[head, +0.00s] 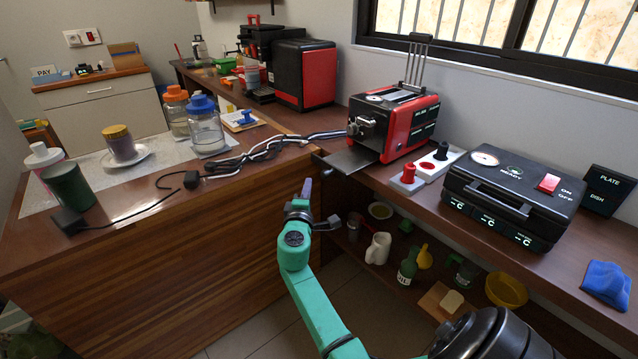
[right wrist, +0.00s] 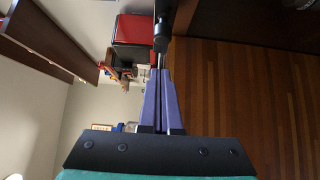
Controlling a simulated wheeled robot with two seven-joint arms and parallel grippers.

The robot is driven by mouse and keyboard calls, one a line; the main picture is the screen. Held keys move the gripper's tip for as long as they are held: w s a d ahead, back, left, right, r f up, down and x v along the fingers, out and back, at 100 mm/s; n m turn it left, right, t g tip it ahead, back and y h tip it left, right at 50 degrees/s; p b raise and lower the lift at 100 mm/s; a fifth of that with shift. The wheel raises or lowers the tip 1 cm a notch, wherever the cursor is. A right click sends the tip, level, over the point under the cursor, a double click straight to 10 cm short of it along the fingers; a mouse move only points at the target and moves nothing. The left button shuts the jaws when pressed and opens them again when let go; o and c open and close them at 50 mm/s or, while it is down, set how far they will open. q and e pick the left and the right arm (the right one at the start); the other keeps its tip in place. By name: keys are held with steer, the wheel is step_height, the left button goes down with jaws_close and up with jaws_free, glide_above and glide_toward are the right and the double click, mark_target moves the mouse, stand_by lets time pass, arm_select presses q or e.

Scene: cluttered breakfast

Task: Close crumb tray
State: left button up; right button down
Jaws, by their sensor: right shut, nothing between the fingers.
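The red and black toaster (head: 397,122) stands on the right counter near the corner. Its dark flat crumb tray (head: 346,161) sticks out from the toaster's lower front, toward the left. My right gripper (head: 307,188) points up, left of and below the tray's outer end, apart from it in the head view. In the right wrist view its purple fingers (right wrist: 163,75) are pressed together with nothing between them. A dark rounded part (right wrist: 162,36) shows just beyond the fingertips; I cannot tell whether they touch it. My left gripper is not in view.
A white power strip (head: 428,172) with red and black plugs lies right of the toaster. A black waffle-maker-like appliance (head: 512,195) stands further right. Cables (head: 262,150) cross the left counter. A lower shelf holds a white jug (head: 379,248) and bottles.

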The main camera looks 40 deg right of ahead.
mark_target(358, 167)
steer(key=d, duration=0.3)
steer(key=shift+s+d, duration=0.2)
steer(key=shift+d, duration=0.15)
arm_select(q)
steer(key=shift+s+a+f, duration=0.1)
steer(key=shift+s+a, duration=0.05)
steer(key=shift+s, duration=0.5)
arm_select(e)
steer(key=shift+d, duration=0.4)
steer(key=d+b, duration=0.4)
steer(key=d, duration=1.1)
steer(key=shift+s+f, duration=0.1)
steer(key=shift+s, duration=0.05)
steer(key=shift+a, duration=0.1)
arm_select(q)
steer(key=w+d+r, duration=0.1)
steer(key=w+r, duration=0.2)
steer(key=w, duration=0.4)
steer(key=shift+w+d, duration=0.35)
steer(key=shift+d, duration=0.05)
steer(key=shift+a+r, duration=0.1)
arm_select(e)
steer(key=shift+a, duration=0.1)
